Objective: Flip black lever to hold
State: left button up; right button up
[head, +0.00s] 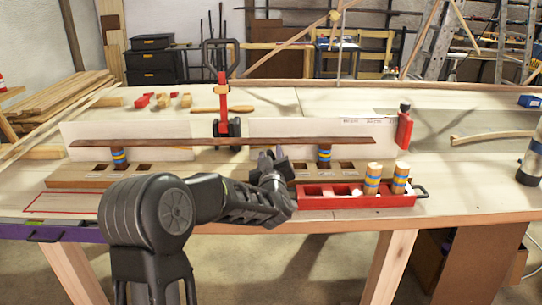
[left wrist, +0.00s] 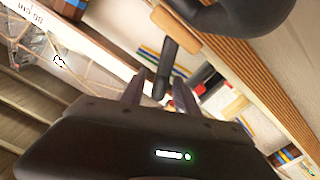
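A clamp stands at the centre back of the work area in the head view. It has a black base (head: 228,127), a red upright (head: 222,100) and a tall black loop-shaped lever (head: 205,55) pointing up. A long dark lath (head: 200,142) runs in front of it on striped posts. My left gripper (head: 271,158) is in front of the lath, low and right of the clamp. In the left wrist view its two fingers (left wrist: 158,92) stand apart, with a dark bar (left wrist: 166,68) showing between them; I cannot tell whether they touch it. My right gripper is not in view.
A red tray (head: 330,203) with striped wooden pegs (head: 372,180) stands right of my left gripper. The table's right side has free room.

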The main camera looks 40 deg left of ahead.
pick_arm(q)
grip_shut()
dwell(1.2)
